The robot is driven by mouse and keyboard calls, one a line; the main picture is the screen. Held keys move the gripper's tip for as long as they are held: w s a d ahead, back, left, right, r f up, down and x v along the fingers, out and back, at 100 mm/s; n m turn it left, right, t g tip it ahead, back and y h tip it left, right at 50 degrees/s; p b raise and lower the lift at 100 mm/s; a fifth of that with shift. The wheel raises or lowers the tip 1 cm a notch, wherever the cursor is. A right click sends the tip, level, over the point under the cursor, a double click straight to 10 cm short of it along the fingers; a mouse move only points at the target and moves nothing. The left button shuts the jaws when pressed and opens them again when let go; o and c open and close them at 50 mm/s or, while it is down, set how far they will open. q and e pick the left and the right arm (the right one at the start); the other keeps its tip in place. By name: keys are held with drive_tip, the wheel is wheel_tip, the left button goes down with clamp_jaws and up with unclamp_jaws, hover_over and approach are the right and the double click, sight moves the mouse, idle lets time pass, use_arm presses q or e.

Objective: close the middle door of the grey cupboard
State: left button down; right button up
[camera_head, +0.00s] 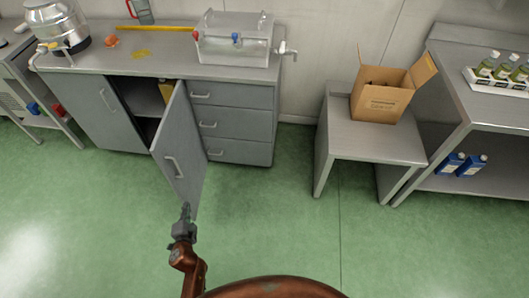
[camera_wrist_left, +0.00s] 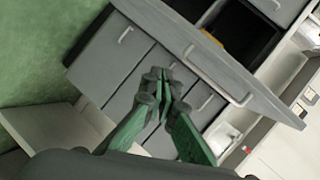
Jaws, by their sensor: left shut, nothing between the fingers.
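The grey cupboard (camera_head: 236,151) stands at the back left in the head view, with a shut door on its left and three drawers on its right. Its middle door (camera_head: 181,150) stands wide open, swung out toward me, with a bar handle on its face. The door also crosses the left wrist view (camera_wrist_left: 207,48). My left gripper (camera_head: 185,210) is shut and empty, just below the door's free lower corner in the head view. In the left wrist view its fingers (camera_wrist_left: 162,75) show in front of the drawers. I cannot tell whether it touches the door. My right gripper is out of view.
A clear tank (camera_head: 236,45) and a steel drum (camera_head: 55,25) stand on the cupboard's top. A low table (camera_head: 345,145) with an open cardboard box (camera_head: 383,92) is to the right. A steel bench with bottles is at far right. The green floor before the cupboard is clear.

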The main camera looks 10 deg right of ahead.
use_arm(q)
drive_tip(key=w+d+r+m+t+b, duration=0.4)
drive_tip(key=w+r+b, duration=0.3)
drive_tip(key=r, duration=0.5)
drive_tip(key=w+b, duration=0.2)
drive_tip(key=w, duration=0.8)
drive_tip(key=s+a, duration=0.1)
drive_tip(key=s+a+p, duration=0.1)
drive_tip(key=a, duration=0.1)
drive_tip(key=shift+a, duration=0.2)
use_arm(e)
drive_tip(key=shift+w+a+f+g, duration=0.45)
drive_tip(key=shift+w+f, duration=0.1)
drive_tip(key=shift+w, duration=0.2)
use_arm(q)
drive_tip(key=shift+w+a, duration=0.1)
